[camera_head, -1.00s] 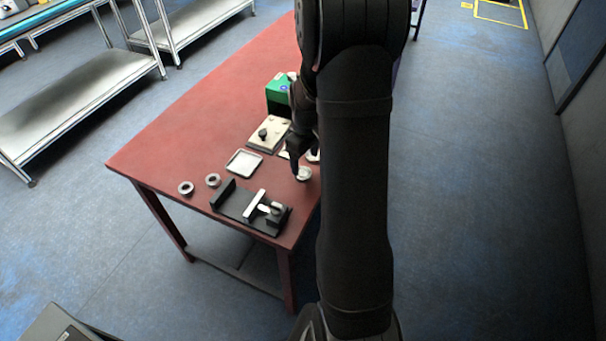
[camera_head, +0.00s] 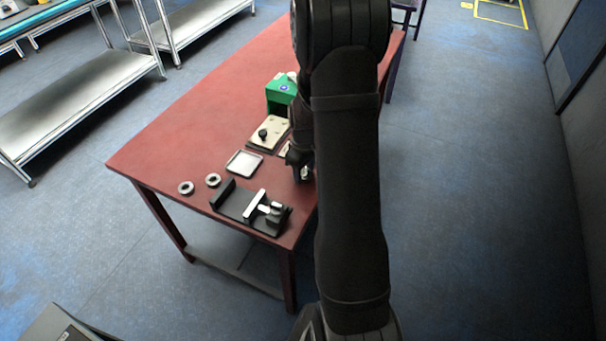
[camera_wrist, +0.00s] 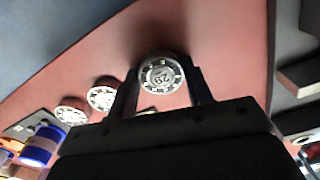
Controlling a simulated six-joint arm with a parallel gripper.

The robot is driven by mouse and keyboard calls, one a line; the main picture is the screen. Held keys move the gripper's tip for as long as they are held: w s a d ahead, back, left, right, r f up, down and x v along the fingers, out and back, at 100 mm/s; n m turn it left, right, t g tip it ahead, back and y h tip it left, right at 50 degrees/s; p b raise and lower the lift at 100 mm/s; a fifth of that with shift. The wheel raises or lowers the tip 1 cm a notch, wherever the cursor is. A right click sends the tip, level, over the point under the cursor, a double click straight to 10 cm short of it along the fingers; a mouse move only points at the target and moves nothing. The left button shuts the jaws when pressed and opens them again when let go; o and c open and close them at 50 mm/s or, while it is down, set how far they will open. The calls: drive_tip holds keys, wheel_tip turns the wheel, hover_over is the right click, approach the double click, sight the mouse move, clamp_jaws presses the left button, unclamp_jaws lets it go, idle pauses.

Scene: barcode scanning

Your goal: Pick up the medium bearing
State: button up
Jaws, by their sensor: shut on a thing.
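My gripper (camera_wrist: 160,88) is shut on a round bearing, which I take to be the medium bearing (camera_wrist: 160,74). In the wrist view the bearing sits between the two black fingers, with a silver ring, a dark band and a marked pale centre facing the camera. In the head view my gripper (camera_head: 301,166) is low at the right side of the red table, and the bearing is mostly hidden by it. Whether the bearing touches the table is unclear. Two similar bearings lie beside it in the wrist view, a nearer one (camera_wrist: 101,98) and a farther one (camera_wrist: 72,113).
Two bearings (camera_head: 186,188) (camera_head: 213,180) lie at the front left of the red table (camera_head: 190,140). A black fixture (camera_head: 232,204) lies at the front edge. A white tray (camera_head: 244,163), a beige plate (camera_head: 266,138) and a green box (camera_head: 279,98) stand behind it.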

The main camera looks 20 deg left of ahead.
drive_tip(key=shift+r, duration=0.1)
drive_tip(key=shift+r, duration=0.45)
drive_tip(key=r, duration=0.2)
drive_tip(key=d+r, duration=0.1)
drive_tip(key=shift+r, duration=0.4)
drive_tip(key=d+r, duration=0.6)
drive_tip(key=d, duration=0.5)
drive_tip(key=w+d+f+m, duration=0.4)
drive_tip(key=d+f+m, duration=0.3)
drive_tip(key=d+m, duration=0.1)
drive_tip(key=w+d+f+m, duration=0.4)
drive_tip(key=d+f+m, duration=0.3)
drive_tip(key=s+a+r+n, duration=0.4)
drive_tip(key=a+r+n, duration=0.3)
drive_tip(key=s+a+r+n, duration=0.3)
drive_tip(key=a+r+n, duration=0.4)
drive_tip(key=a+n, duration=0.1)
drive_tip(key=shift+s+a, duration=0.2)
drive_tip(key=shift+s, duration=0.2)
